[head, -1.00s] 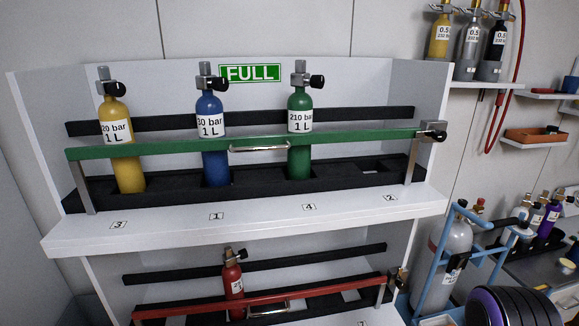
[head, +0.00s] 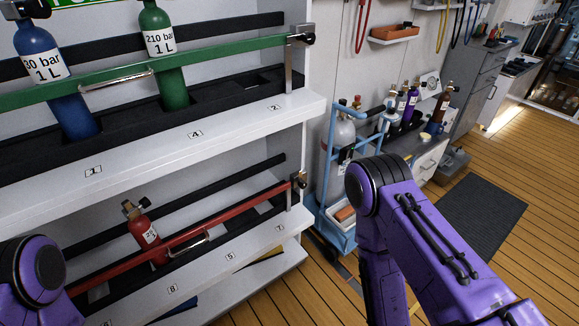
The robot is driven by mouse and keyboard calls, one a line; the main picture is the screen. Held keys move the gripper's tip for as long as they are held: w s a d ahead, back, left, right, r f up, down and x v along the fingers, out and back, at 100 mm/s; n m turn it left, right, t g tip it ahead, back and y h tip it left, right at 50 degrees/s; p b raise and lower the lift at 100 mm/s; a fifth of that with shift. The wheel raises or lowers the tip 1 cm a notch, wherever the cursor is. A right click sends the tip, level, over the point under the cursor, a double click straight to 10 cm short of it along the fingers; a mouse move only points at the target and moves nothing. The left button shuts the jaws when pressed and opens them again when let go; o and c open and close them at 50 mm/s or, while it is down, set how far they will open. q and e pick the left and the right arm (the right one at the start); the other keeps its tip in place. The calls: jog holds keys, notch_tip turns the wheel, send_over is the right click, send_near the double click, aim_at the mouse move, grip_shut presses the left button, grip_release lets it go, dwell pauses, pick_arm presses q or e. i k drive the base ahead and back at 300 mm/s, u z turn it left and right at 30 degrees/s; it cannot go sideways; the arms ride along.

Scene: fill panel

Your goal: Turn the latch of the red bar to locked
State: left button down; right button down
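The red bar (head: 232,218) runs across the lower shelf in front of a red cylinder (head: 146,234). The bar's latch (head: 299,180) is a small dark knob at its right end, by a metal post. It is too small to tell which way the latch is turned. A metal handle (head: 190,243) sits on the bar's middle. My purple left arm shows at the lower left and my purple right arm at the lower right, right of the shelf. Neither gripper is in view.
The green bar (head: 200,54) crosses the upper shelf before a blue cylinder (head: 48,70) and a green cylinder (head: 165,75). A blue trolley (head: 326,190) with a grey cylinder stands right of the shelf. Wooden floor and a dark mat (head: 483,212) lie open at right.

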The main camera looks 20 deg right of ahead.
aim_at(302, 183)
jog(key=z, duration=0.55)
jog(key=k, duration=1.3)
jog(key=z, duration=1.05)
jog(key=i, duration=1.85)
jog(key=u, duration=0.5)
